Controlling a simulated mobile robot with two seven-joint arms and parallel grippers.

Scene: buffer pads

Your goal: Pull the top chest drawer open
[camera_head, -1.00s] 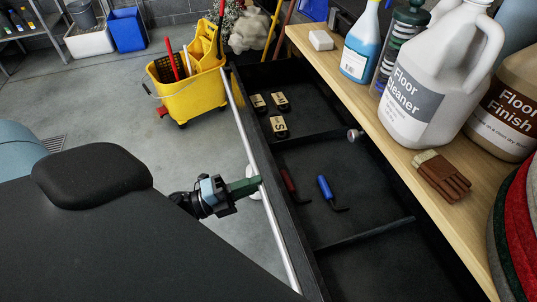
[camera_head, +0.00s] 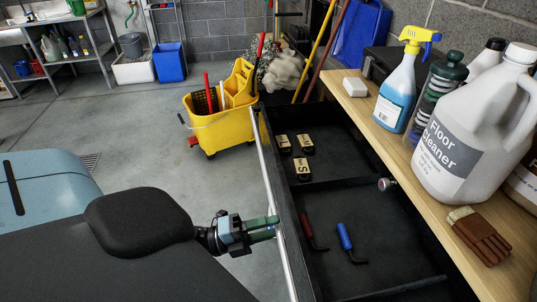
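The top chest drawer (camera_head: 330,185) is pulled well out from under the wooden top, and its dark inside with dividers shows. A long silver bar handle (camera_head: 285,262) runs along its front. My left gripper (camera_head: 277,227) reaches in from the left with its green fingers close together at the bar, and they look shut on it. The fingertips are partly lost against the bar. My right gripper is not in view.
The drawer holds small labelled blocks (camera_head: 302,168), a red-handled tool (camera_head: 308,228) and a blue-handled tool (camera_head: 345,236). A yellow mop bucket (camera_head: 222,128) stands beyond the drawer.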

